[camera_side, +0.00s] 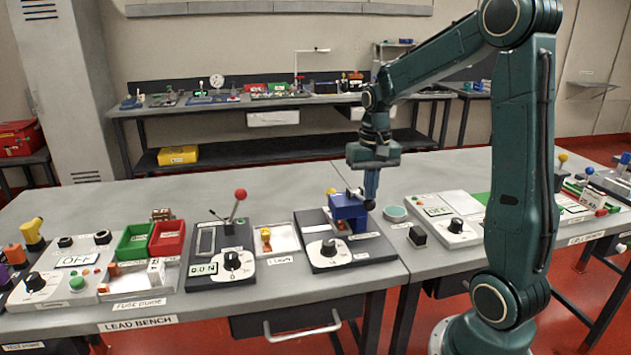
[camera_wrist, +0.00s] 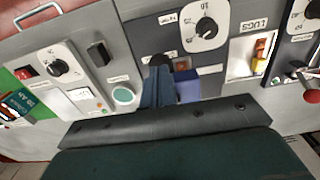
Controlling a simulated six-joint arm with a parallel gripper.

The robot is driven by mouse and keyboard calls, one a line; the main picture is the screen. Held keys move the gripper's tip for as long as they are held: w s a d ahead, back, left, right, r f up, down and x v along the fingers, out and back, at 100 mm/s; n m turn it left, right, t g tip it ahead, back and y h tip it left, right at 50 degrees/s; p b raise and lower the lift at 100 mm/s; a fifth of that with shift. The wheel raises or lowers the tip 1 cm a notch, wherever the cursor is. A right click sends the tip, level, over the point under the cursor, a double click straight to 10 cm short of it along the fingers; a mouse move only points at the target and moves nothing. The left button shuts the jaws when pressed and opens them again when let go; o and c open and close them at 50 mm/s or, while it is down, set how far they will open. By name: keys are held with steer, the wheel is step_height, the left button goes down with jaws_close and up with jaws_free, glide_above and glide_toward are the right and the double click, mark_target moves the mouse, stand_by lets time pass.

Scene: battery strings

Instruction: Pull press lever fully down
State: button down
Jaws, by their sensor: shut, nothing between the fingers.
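The press (camera_side: 346,207) is a blue block on a dark base plate with a white dial panel in the side view. Its blue body also shows in the wrist view (camera_wrist: 187,88), right beside my fingers. A dark rounded end (camera_side: 370,205), which looks like the lever's knob, sits low at the press's right side. My gripper (camera_side: 371,195) is shut and empty, pointing down just above that dark end; in the wrist view its fingertips (camera_wrist: 158,72) lie against or just over it. I cannot tell whether they touch. Most of the lever is hidden by the fingers and press.
A red-ball lever (camera_side: 240,194) stands on the unit to the left. Between them is a white tray (camera_side: 276,240) with small yellow-orange parts. A green round pad (camera_side: 396,213) and a black block (camera_side: 417,236) lie to the right. The space above the press is open.

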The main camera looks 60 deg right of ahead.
mark_target(370, 203)
steer(key=shift+f, duration=2.2)
steer(key=shift+r, duration=5.55)
steer(key=shift+a, duration=0.1)
steer(key=shift+a+r, duration=0.1)
steer(key=shift+a, duration=0.05)
steer(key=s+a+n+t, duration=0.2)
steer(key=s+a+n, duration=0.2)
steer(key=a, duration=0.5)
steer(key=s+a+r+n+t, duration=0.1)
steer(key=s+a+n+t, duration=0.2)
steer(key=s+a+n, duration=0.2)
steer(key=s+a, duration=0.3)
steer(key=a, duration=0.2)
steer(key=shift+s+t, duration=0.2)
steer(key=shift+t, duration=0.1)
